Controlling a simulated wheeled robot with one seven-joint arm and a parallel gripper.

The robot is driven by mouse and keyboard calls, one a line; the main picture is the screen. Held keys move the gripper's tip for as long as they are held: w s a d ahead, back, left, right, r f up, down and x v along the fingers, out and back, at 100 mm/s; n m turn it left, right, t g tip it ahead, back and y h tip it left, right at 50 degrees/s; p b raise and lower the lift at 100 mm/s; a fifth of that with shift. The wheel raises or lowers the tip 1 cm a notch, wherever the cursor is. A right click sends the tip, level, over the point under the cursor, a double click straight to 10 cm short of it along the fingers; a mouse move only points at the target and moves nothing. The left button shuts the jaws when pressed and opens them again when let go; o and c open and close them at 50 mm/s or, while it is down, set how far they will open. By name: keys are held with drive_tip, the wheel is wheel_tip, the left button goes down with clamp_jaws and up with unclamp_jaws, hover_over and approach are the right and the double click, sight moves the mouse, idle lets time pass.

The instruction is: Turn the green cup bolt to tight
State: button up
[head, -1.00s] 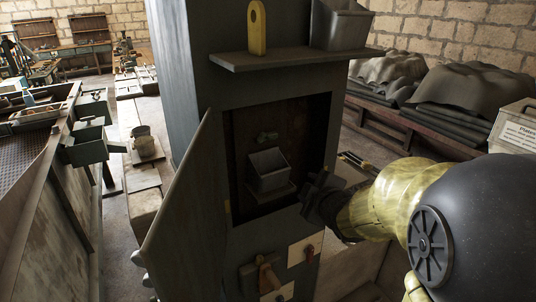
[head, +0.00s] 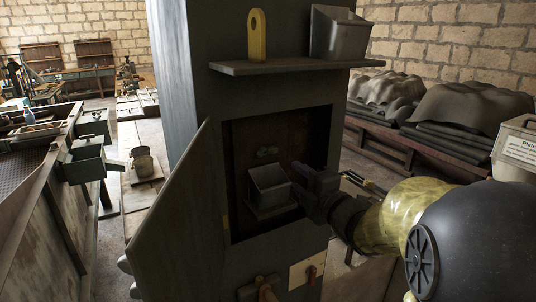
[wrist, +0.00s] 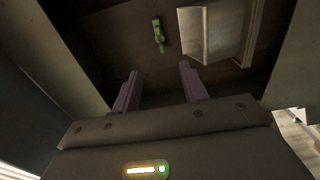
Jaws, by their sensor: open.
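The green cup bolt (head: 267,152) sits on the back wall of an open cabinet recess, above a grey open-topped cup (head: 268,185). In the wrist view the green bolt (wrist: 158,35) shows at the top, ahead of and between my fingers, apart from them. The grey cup (wrist: 213,32) is to its right there. My gripper (wrist: 157,88) is open and empty, its two fingers pointing toward the back wall. In the head view my gripper (head: 305,182) is at the right side of the recess, right of and below the bolt.
The cabinet door (head: 170,215) stands open at the left. A shelf (head: 285,67) above the recess holds a yellow tag-like piece (head: 256,35) and a grey bin (head: 336,32).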

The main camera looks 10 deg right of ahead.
sight(265, 152)
drive_tip(key=p+x, duration=0.4)
drive_tip(key=x, duration=1)
drive_tip(key=shift+w, duration=0.1)
drive_tip(key=shift+w+a+f+p, duration=0.1)
drive_tip(key=shift+w+a+p, duration=0.2)
drive_tip(key=shift+w, duration=0.35)
clamp_jaws()
